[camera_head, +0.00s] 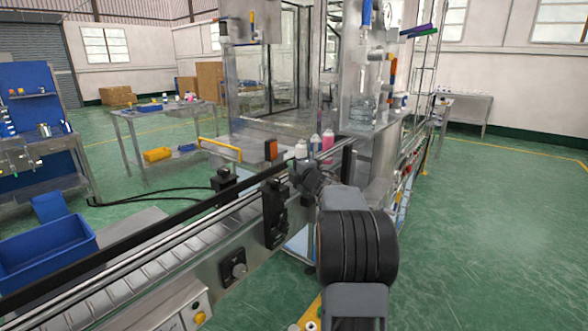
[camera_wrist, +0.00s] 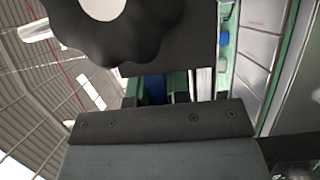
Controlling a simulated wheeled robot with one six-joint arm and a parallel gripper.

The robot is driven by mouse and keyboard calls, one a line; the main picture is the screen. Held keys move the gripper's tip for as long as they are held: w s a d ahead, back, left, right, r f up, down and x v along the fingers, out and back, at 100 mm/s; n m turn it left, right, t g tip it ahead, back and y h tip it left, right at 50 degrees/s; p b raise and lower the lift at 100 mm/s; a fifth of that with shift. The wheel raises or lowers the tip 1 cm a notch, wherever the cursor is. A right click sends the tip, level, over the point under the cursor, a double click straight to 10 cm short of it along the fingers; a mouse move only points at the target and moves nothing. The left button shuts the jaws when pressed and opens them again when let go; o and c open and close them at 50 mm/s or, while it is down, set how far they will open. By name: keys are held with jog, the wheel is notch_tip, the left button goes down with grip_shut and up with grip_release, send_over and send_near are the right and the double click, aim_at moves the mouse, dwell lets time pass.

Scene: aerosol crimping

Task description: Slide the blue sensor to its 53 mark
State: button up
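My gripper (camera_head: 308,180) is at the conveyor's near side rail, beside a black bracket (camera_head: 275,212) with a knob. In the wrist view its dark body fills the lower middle, and a large black knob (camera_wrist: 120,25) with a pale centre is close in front. A dark blue patch (camera_wrist: 154,88) shows just beyond the gripper's edge, and a small bright blue piece (camera_wrist: 224,39) shows farther right by the conveyor. I cannot tell which, if either, is the blue sensor. No scale or 53 mark is readable. The fingertips are hidden or too dark to judge.
The conveyor (camera_head: 150,276) runs from lower left towards the steel machine (camera_head: 375,95). Bottles (camera_head: 327,140) stand at its far end, near an orange-faced block (camera_head: 271,150). A blue bin (camera_head: 45,250) is left; green floor (camera_head: 500,230) is clear right.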

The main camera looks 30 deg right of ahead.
grip_shut()
notch_tip(320, 180, up, 3)
jog(key=shift+p, duration=1.05)
jog(key=shift+o, duration=1.9)
grip_release()
jog(key=shift+s, duration=0.1)
jog(key=s+b, duration=0.1)
jog(key=s, duration=1.2)
jog(key=shift+s+a, duration=0.3)
jog(key=shift+a, duration=0.1)
